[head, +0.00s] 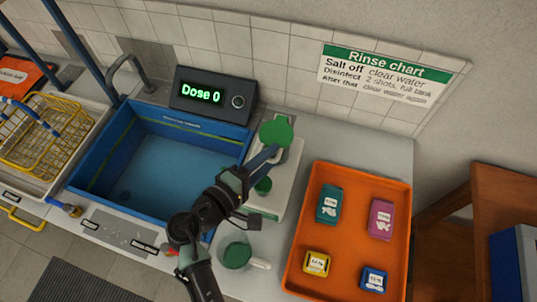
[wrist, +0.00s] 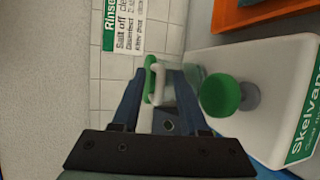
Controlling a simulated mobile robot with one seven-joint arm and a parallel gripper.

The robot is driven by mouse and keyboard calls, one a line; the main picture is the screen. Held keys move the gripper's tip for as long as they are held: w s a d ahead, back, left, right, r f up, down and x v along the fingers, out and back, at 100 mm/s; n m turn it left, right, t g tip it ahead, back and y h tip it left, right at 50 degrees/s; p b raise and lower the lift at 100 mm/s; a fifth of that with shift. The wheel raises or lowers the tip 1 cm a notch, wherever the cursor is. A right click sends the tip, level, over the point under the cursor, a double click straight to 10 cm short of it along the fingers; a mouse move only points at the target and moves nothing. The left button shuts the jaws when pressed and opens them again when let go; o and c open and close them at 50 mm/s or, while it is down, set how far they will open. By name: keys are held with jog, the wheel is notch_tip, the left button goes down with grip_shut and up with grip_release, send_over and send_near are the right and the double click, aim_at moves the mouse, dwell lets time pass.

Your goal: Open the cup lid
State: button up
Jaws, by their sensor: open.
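A round green lid (head: 276,132) shows at the back of the white Skelvan unit in the head view, its flat face towards the camera. In the wrist view the green lid (wrist: 149,82) appears narrow, nearly edge-on, beside a white loop (wrist: 158,84). A pale, clear part, maybe the cup (wrist: 188,78), is partly hidden behind the right finger. The lid looks tilted up, but its hinge is hidden. My gripper (head: 270,151) is open, its blue fingers close to the lid and loop; it also shows in the wrist view (wrist: 163,82). I cannot tell whether they touch.
A green knob (wrist: 220,95) sits on the white unit (wrist: 262,75). A green-topped piece with a pale handle (head: 237,255) lies in front. The blue basin (head: 170,160) is left, with the dose display (head: 212,97) behind. An orange tray (head: 349,172) with several packets is right.

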jog(key=shift+d, duration=0.1)
jog(key=c, duration=0.6)
jog(key=shift+f, duration=0.1)
grip_shut()
